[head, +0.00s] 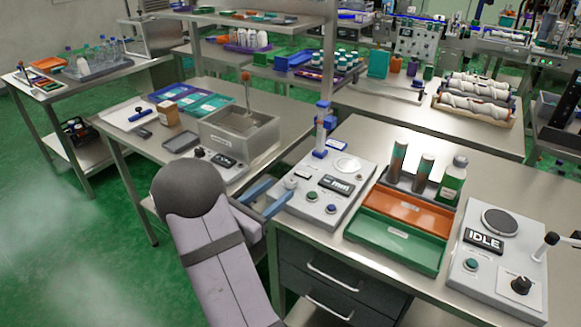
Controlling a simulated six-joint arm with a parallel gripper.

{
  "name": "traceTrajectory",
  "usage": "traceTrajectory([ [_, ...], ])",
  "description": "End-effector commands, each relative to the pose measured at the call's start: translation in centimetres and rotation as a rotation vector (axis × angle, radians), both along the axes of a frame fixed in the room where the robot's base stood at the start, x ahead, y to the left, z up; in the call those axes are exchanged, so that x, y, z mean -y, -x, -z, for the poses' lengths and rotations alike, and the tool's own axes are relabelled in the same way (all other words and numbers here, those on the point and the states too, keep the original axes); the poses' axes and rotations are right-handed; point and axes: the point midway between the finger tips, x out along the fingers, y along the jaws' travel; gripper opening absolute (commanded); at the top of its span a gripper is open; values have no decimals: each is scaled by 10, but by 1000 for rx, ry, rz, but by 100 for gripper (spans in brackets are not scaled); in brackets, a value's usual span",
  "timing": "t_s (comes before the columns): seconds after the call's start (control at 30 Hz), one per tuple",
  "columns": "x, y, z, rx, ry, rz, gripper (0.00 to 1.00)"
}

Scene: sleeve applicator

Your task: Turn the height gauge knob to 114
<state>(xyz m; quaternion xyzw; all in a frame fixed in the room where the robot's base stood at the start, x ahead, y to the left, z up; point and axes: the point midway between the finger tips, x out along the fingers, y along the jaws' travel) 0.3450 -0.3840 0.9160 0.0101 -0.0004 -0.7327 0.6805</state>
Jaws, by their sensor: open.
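A grey panel unit with an upright blue post (322,130), apparently the height gauge, stands on the near bench at the middle. A small pale knob (291,183) shows at its left edge. Its dark display (336,184) is too small to read. My gripper (282,191) is open, its two blue fingers reaching right to the unit's left edge, close to the knob. I cannot tell whether the fingers touch it or stand around it. My arm hides part of the bench edge.
Right of the unit are a green tray (393,238), an orange tray (412,207), upright cylinders and a bottle (453,178). Another panel reads IDLE (484,242) and has a black knob (520,285). A steel basin (237,136) stands behind my gripper.

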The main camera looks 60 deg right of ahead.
Motion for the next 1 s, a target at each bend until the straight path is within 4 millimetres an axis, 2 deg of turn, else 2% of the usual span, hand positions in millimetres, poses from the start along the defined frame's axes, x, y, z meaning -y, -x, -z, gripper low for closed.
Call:
traceTrajectory([
  [0.23, -7, 1, 1, -17, 12, 44, 48],
  [0.47, -3, 2, 2, -16, 13, 48, 48],
  [1.0, 56, 9, 1, -16, 12, 47, 48],
])
